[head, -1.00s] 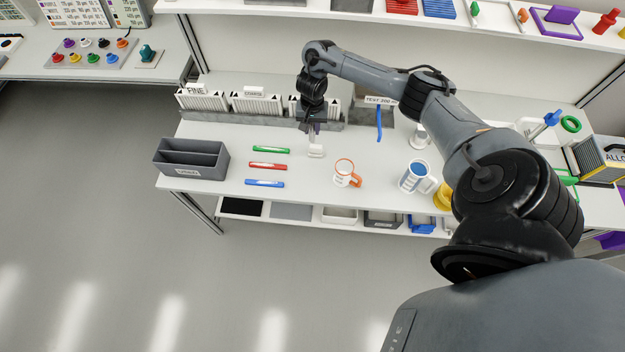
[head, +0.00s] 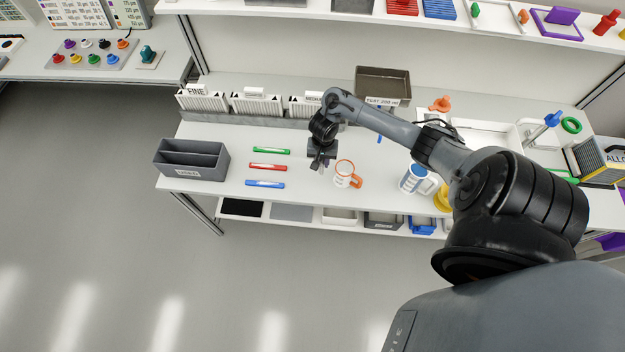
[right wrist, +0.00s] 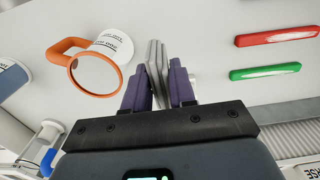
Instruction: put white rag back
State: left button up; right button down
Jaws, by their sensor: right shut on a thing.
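My right gripper (head: 318,164) is low over the white worktop, just left of the white mug with an orange handle (head: 344,174). In the right wrist view its purple fingers (right wrist: 158,85) are shut on a thin, pale grey folded piece, which I take to be the white rag (right wrist: 154,58). The rag sticks out past the fingertips. In the head view the gripper hides most or all of it. I cannot tell whether it touches the worktop. My left gripper is not in view.
Green, red and blue markers (head: 268,167) lie left of the gripper, near a dark two-part bin (head: 191,160). Labelled white racks (head: 257,104) and a brown-grey tray (head: 383,84) stand behind. A blue-and-white mug (head: 417,178) stands right. Small bins sit on a lower shelf.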

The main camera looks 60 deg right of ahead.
jog(key=a+f, duration=0.2)
jog(key=a, duration=0.1)
jog(key=w+a+f, duration=0.1)
jog(key=a, duration=0.1)
jog(key=shift+f+b, duration=1.15)
jog(key=shift+f, duration=0.9)
jog(key=c, duration=0.9)
grip_release()
